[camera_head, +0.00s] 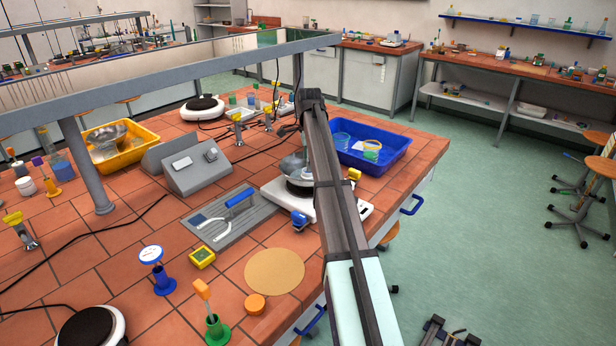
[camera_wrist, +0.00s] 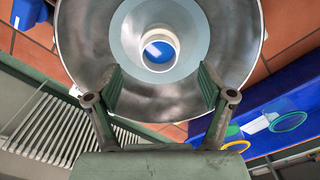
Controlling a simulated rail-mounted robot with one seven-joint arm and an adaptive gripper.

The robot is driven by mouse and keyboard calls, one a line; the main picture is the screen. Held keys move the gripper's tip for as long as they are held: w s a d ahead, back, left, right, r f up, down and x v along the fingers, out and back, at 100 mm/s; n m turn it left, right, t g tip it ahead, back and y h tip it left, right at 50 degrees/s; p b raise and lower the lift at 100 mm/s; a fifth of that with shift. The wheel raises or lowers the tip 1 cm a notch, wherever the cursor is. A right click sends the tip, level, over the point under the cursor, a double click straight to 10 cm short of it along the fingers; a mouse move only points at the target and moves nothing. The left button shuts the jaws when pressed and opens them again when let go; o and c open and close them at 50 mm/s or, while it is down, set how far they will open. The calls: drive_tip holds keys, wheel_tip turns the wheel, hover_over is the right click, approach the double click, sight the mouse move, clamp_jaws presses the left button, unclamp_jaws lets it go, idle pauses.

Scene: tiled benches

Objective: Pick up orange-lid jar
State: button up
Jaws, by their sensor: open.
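A small round orange-topped item (camera_head: 255,304), which looks like the orange-lid jar, sits near the bench's front edge, right of a green stand, in the head view. It does not show in the wrist view. My gripper (camera_wrist: 162,78) is open in the wrist view, its two green fingers apart with nothing held between them. It is over or close to a shiny metal bowl (camera_wrist: 85,50) with a white ring and blue centre; contact cannot be told. In the head view my arm hides the gripper, which is well behind the orange item.
A white balance or hotplate (camera_head: 345,217) and a blue tray (camera_head: 396,155) stand farther back. A grey rail (camera_head: 200,88) crosses above the bench.

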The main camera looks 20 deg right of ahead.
sight(308, 176)
drive_tip(key=shift+a+f+p, duration=0.2)
drive_tip(key=shift+f+p, duration=0.8)
drive_tip(key=shift+f, duration=1.6)
drive_tip(key=c, duration=1.3)
